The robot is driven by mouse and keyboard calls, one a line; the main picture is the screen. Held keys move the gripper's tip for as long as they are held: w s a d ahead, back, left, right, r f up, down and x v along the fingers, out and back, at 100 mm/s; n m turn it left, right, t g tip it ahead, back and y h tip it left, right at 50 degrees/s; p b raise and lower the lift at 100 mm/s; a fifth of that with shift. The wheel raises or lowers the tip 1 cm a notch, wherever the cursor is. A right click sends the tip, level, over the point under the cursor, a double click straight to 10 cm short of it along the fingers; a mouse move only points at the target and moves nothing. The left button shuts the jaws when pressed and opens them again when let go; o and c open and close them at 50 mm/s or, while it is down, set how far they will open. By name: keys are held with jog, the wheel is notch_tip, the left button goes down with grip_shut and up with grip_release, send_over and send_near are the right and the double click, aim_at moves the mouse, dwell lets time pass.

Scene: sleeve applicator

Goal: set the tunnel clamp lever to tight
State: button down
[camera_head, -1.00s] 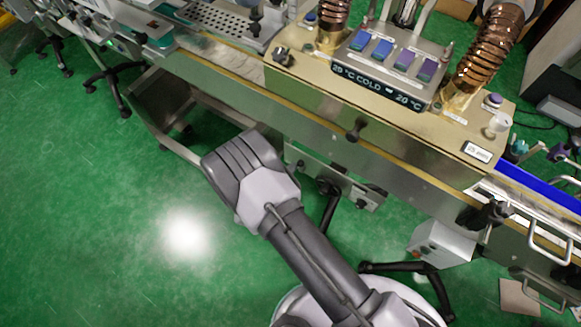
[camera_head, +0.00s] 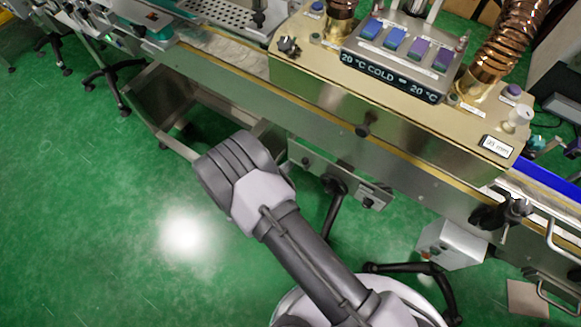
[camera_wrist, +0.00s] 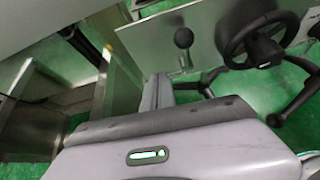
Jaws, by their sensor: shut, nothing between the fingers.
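A black ball-headed lever (camera_wrist: 183,38) stands on a grey plate in the wrist view, its ball up. It seems to be the small dark knob (camera_head: 305,160) on the plate under the conveyor in the head view. I cannot tell which is the tunnel clamp lever; no tight mark is readable. My gripper (camera_wrist: 158,79) is shut and empty, short of the ball lever and apart from it. In the head view my arm hides its fingers.
A black handwheel (camera_wrist: 262,40) sits right of the ball lever. The brass-coloured tunnel (camera_head: 400,125) has a COLD display (camera_head: 392,76), coloured switches and copper hoses. A grey box (camera_head: 452,245) stands lower right. The green floor (camera_head: 90,220) on the left is open.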

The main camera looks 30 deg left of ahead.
jog(key=s+d+r+p, duration=0.3)
jog(key=s, duration=0.5)
jog(key=shift+s+d+p, duration=0.3)
jog(key=shift+s+p, duration=0.05)
